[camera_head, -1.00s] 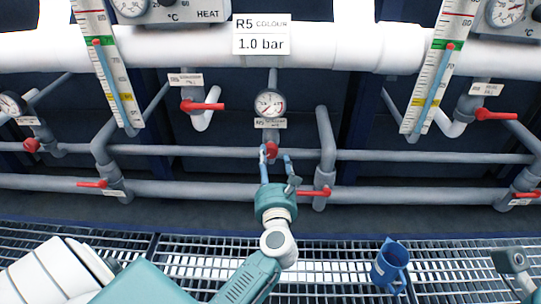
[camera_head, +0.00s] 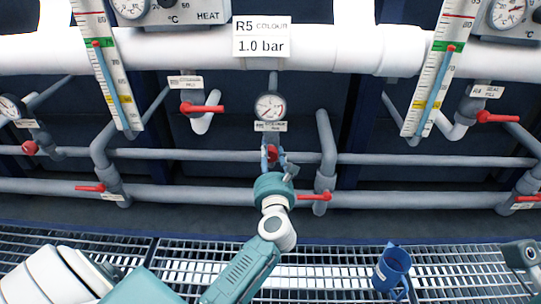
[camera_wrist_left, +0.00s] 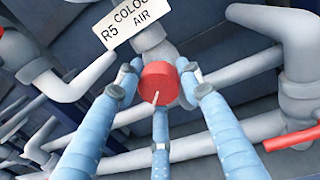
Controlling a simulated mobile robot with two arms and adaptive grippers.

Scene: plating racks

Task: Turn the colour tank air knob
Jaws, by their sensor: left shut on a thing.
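The red colour tank air knob (camera_head: 272,151) sits on the pipe below a round pressure gauge (camera_head: 270,106). In the left wrist view the knob (camera_wrist_left: 160,82) is round with a pale line on its face. A tag above it (camera_wrist_left: 134,24) reads "R5 COLOUR AIR". My left gripper (camera_head: 273,158) is shut on the knob, its blue fingers around the knob's sides and below it in the wrist view (camera_wrist_left: 160,100). A sign (camera_head: 262,37) above the gauge reads "R5 COLOUR 1.0 bar". The gauge needle is too small to read surely.
Red lever valves stand close by, one right of my gripper (camera_head: 314,197) and one upper left (camera_head: 203,108). Horizontal grey pipes (camera_head: 420,160) cross behind. A blue jug (camera_head: 391,268) stands on the metal grating (camera_head: 330,262) at lower right.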

